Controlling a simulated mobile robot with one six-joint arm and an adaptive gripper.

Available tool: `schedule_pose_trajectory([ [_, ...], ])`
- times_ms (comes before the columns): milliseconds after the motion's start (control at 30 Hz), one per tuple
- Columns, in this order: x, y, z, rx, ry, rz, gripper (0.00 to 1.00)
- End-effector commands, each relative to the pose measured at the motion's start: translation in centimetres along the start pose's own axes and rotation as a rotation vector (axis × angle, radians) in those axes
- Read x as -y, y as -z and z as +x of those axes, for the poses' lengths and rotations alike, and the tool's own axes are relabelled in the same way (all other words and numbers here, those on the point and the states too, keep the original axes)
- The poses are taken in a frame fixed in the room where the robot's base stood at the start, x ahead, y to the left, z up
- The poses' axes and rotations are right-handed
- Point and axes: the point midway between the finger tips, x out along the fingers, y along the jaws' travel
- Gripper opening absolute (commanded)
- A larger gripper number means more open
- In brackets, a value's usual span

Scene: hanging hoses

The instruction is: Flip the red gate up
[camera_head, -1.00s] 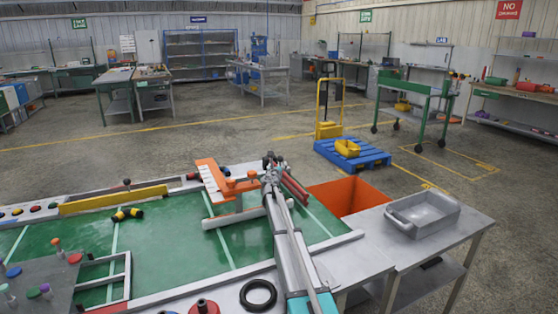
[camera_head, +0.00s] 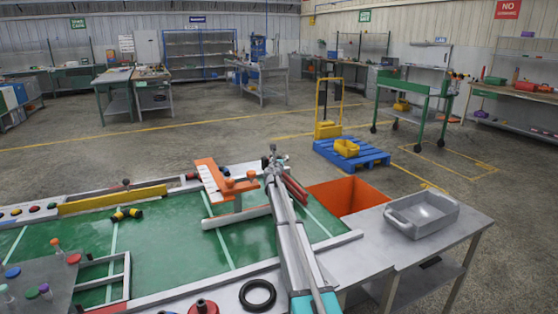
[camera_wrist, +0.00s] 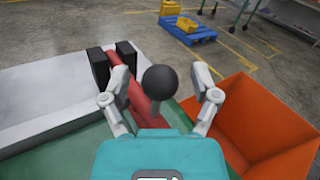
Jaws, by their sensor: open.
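The red gate (camera_wrist: 136,98) is a red bar low at the board's edge, beside two black blocks (camera_wrist: 100,66). It also shows in the head view (camera_head: 296,189), partly hidden by my arm. A dark ball-shaped knob (camera_wrist: 159,82) stands in front of the red bar in the wrist view. My gripper (camera_wrist: 162,96) is open, with one finger on each side of the knob. I cannot tell whether either finger touches it. In the head view my gripper (camera_head: 274,160) is at the far edge of the green board (camera_head: 160,245), and its fingers are small there.
An orange bin (camera_head: 350,194) lies open just right of the gate. An orange bracket (camera_head: 213,180) stands on the board to the left. A grey tray (camera_head: 424,214) sits on the metal table at right. A black ring (camera_head: 258,295) lies near the front.

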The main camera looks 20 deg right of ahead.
Motion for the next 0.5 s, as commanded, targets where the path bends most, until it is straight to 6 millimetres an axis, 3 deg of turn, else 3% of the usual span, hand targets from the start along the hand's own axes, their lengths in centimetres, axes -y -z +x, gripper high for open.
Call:
schedule_pose_trajectory([
  [233,-0.04,-0.01,-0.02,0.000,-0.001,0.000,0.76],
  [500,-0.10,-0.02,-0.04,0.000,-0.001,0.000,0.26],
])
